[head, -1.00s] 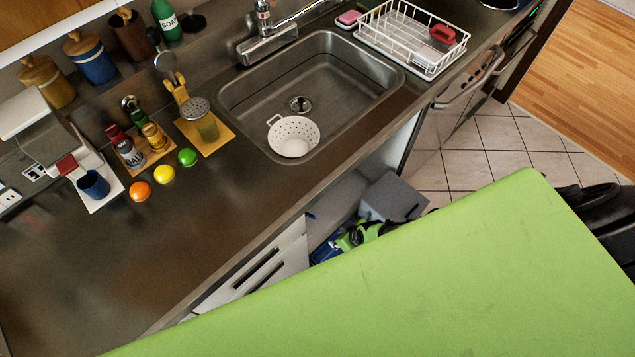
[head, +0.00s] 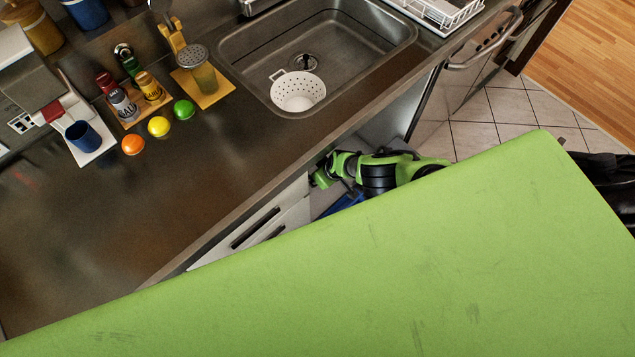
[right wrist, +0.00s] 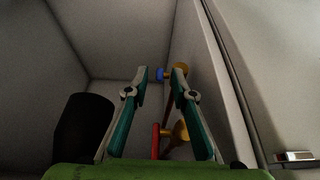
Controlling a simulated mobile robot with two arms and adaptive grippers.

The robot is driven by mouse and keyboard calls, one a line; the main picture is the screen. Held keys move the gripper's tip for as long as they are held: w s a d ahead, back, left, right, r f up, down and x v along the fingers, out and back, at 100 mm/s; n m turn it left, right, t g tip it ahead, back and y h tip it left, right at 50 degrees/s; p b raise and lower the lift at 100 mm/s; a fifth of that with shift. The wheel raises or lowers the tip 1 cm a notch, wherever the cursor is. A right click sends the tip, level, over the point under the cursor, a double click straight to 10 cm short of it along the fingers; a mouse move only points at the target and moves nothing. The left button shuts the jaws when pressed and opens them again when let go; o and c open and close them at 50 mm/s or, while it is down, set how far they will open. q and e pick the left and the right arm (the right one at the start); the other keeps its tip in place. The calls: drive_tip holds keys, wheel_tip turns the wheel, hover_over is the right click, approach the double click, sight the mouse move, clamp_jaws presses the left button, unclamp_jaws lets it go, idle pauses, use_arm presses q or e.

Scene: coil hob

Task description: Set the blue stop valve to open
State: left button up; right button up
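The blue stop valve (right wrist: 160,74) shows in the right wrist view as a small blue handle beside a brass-coloured body at the cabinet's right wall. Its handle angle is too small and dark to tell. My right gripper (right wrist: 160,84) is open, with one finger on each side of the blue handle in the picture. The handle appears beyond the fingertips, and I cannot tell any contact. In the head view my right arm reaches into the cabinet under the sink, and its gripper is hidden. My left gripper is not in view.
A red handle (right wrist: 156,141) with a brass body (right wrist: 180,130) sits nearer, low between the fingers. A dark cylinder (right wrist: 82,130) stands at the left inside the cabinet. The counter edge and sink (head: 343,67) are above the arm. Drawers (head: 255,228) lie left of the opening.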

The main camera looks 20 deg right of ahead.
drive_tip(key=shift+w+f, duration=0.25)
drive_tip(key=shift+f, duration=0.2)
clamp_jaws()
drive_tip(key=shift+s, duration=0.1)
drive_tip(key=shift+s+d+f+t+y+b, duration=0.1)
drive_tip(key=shift+s+f+t+y+b, duration=0.35)
drive_tip(key=shift+t+b, duration=1.3)
drive_tip(key=shift+s+d+f+t+y+b, duration=0.15)
drive_tip(key=shift+f+t+y+b, duration=0.4)
drive_tip(key=shift+b, duration=2.5)
drive_tip(key=shift+s+d+f+t+y+b, duration=0.2)
drive_tip(key=shift+f+t+b, duration=0.65)
drive_tip(key=shift+b, duration=1.55)
drive_tip(key=shift+a+r, duration=0.15)
drive_tip(key=shift+r, duration=0.05)
